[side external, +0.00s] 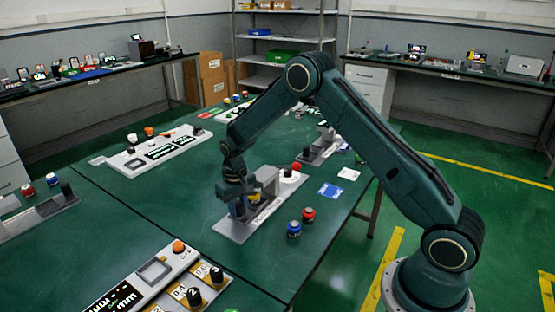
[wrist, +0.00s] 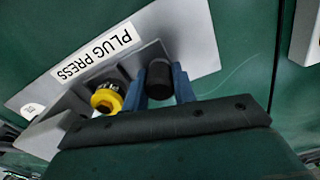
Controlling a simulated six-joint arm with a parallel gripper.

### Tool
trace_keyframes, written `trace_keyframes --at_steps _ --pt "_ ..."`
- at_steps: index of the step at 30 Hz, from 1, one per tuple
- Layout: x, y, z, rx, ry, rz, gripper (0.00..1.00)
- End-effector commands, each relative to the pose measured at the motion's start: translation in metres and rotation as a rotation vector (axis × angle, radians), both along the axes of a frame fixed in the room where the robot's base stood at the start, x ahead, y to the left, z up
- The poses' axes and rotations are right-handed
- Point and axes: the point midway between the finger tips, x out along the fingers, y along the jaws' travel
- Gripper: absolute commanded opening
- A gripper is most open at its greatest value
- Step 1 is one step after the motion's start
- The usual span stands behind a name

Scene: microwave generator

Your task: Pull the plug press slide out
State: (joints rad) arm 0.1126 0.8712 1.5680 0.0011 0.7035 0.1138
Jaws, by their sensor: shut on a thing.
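The plug press is a grey plate (side external: 232,227) on the green table, and its "PLUG PRESS" label (wrist: 93,53) shows in the wrist view. A black cylindrical handle (wrist: 159,78) stands between the blue fingers of my gripper (wrist: 160,88), which is shut on it. A yellow-and-black plug (wrist: 107,97) sits beside the handle, to its left in the wrist view, near a grey bracket. In the side view my gripper (side external: 238,208) is low over the plate and hides the handle. The slide's travel is hard to judge.
A red button (side external: 296,166) is at the plate's far end. A blue-capped jar (side external: 294,229) and a red-capped jar (side external: 308,216) stand to the right. A blue card (side external: 330,191) lies behind them. A white panel (side external: 155,149) is at the left. Bare table lies in front of the plate.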

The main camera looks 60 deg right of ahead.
Motion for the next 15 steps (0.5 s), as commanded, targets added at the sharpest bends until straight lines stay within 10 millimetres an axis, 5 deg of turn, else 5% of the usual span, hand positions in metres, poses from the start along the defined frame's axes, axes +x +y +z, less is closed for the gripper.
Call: trace_keyframes --at_steps 7,15 --pt "0.001 0.051 0.001 0.002 -0.002 0.007 0.00" --pt "0.001 0.062 0.001 0.003 -0.004 0.005 0.00"
